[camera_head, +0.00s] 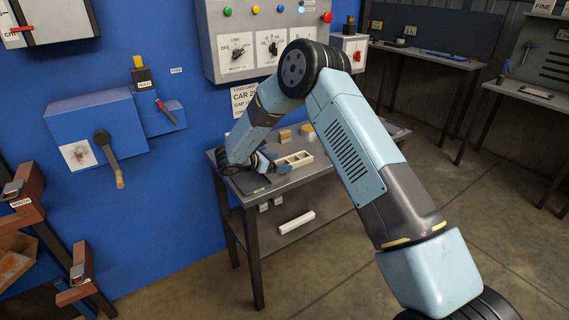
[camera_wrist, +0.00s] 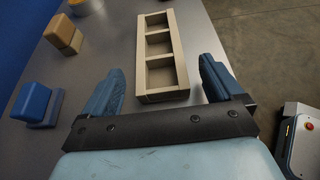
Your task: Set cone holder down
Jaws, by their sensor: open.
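A cream holder (camera_wrist: 165,97) with three square, empty compartments in a row rests on the grey table top (camera_wrist: 110,45). I take it to be the cone holder; no cone is seen in it. It also shows in the head view (camera_head: 303,157), flat on the table, just right of my gripper (camera_head: 266,162). In the wrist view my gripper (camera_wrist: 161,66) is open. Its blue fingers stand on either side of the holder's near end, with a visible gap on each side.
A blue block (camera_wrist: 31,102), a tan wooden block (camera_wrist: 62,33) and a yellow round thing (camera_wrist: 79,5) stand to the left on the table. A control panel (camera_head: 258,45) hangs on the blue wall behind. A white bar (camera_head: 296,222) lies on the lower shelf.

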